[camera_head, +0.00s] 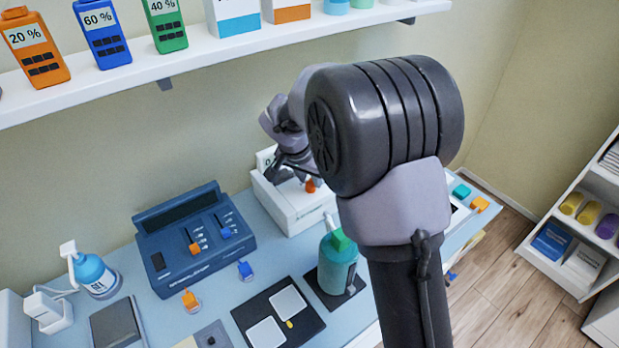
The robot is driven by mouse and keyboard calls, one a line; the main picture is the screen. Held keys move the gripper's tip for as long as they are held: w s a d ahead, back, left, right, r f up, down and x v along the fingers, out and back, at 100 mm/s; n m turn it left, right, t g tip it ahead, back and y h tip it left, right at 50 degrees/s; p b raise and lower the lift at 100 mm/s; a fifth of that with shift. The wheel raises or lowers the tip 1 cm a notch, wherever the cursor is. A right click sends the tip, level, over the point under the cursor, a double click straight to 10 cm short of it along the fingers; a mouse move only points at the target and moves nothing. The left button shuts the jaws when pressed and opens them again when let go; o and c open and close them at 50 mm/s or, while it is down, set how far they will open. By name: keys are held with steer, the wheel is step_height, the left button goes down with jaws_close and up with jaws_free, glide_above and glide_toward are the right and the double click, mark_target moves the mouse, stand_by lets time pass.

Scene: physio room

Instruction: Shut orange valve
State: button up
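Several orange parts show, and I cannot tell for certain which is the orange valve. One small orange knob (310,186) sits at the white box (299,212), right beside my gripper (284,178). An orange piece with a handle-like top (190,299) stands on the blue table in front of the dark blue console. An orange slider or lever (195,248) is on the console (193,237). My gripper is over the white box, small and partly hidden by my arm. I cannot tell whether its fingers are open, or whether they touch the knob.
A blue piece (245,270) stands before the console. A teal bottle (337,262) stands right of a black tray (279,319). A gel pump bottle (90,272) is at left. A wall shelf (215,58) with coloured bottles runs above. My arm hides the table's right middle.

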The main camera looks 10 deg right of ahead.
jaws_close()
steer(key=n, duration=0.1)
steer(key=n+y+p, duration=0.1)
steer(key=n, duration=0.1)
steer(key=shift+s+d+r+t, duration=0.1)
steer(key=shift+r+t, duration=0.05)
steer(key=shift+t, duration=0.15)
steer(key=n+y+p, duration=0.1)
steer(key=n+p, duration=0.1)
steer(key=shift+r+n+t, duration=0.1)
steer(key=shift+n+t, duration=0.2)
steer(key=shift+n, duration=0.1)
steer(key=shift+d+n+y+p, duration=0.1)
steer(key=shift+n+y+p, duration=0.2)
steer(key=shift+n+p, duration=0.55)
steer(key=shift+f+n+y+b, duration=0.3)
steer(key=shift+n+y+b, duration=0.2)
steer(key=shift+n, duration=0.75)
steer(key=shift+d+n+y+b, duration=0.1)
steer(key=shift+n+y+b, duration=0.3)
steer(key=shift+n+b, duration=0.7)
